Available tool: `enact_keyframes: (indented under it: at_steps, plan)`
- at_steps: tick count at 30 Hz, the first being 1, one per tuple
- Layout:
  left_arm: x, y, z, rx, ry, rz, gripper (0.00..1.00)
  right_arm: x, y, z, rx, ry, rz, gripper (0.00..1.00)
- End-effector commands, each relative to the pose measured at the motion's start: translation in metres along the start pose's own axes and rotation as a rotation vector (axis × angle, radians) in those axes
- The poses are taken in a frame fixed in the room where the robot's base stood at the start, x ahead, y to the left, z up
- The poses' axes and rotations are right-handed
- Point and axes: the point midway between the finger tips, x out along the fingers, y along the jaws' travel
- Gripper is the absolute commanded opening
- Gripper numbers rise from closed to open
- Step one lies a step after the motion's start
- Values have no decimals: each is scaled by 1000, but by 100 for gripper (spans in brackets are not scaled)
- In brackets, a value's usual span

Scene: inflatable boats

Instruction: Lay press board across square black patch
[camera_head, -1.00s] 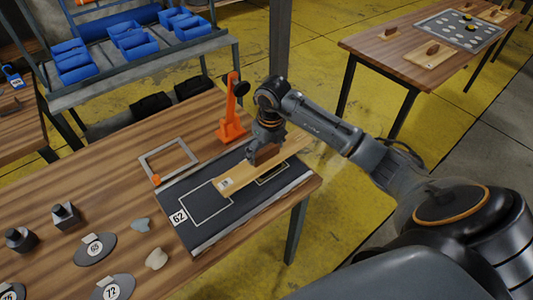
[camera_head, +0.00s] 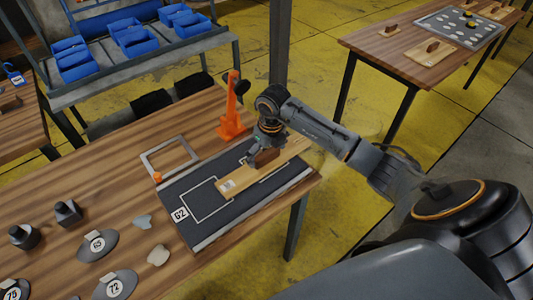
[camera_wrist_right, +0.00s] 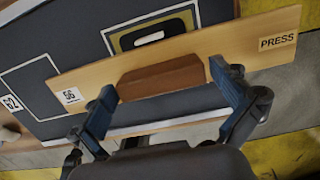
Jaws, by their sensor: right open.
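The press board (camera_head: 235,187) is a long pale wooden plank marked "PRESS", with a brown block handle (camera_wrist_right: 160,77). It lies across the dark mat (camera_head: 203,233) on the table, and I cannot tell if it rests flat all along. My left gripper is out of view.
An orange clamp stand (camera_head: 231,118) and a grey square frame (camera_head: 170,158) stand behind the mat. Dark ovals (camera_head: 97,246), pale patches (camera_head: 158,256) and black weights (camera_head: 68,212) lie at the left. The table's right edge is close to the mat.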

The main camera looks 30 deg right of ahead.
Motion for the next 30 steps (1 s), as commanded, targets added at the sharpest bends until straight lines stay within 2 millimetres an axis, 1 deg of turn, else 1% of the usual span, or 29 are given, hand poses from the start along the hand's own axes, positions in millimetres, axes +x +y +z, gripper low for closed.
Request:
enact_keyframes:
  at_steps: [2, 5, 12, 15, 18, 21, 23, 30]
  plan:
    - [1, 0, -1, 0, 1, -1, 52, -5, 0, 1, -1, -2, -1, 100]
    - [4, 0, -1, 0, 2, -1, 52, -19, -1, 1, -2, -5, -3, 100]
    - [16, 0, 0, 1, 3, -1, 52, -71, -1, 2, -2, -7, -2, 100]
    - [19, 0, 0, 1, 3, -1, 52, -91, -1, 1, -1, -6, -3, 100]
    - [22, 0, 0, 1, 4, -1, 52, -106, 0, 1, 0, -4, -1, 100]
    - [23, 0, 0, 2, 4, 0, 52, -116, 0, 1, -1, -2, -1, 100]
    - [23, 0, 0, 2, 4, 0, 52, -119, 0, 0, 0, -1, -1, 100]
    - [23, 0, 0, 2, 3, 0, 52, -121, 0, 0, 0, 0, 0, 100]
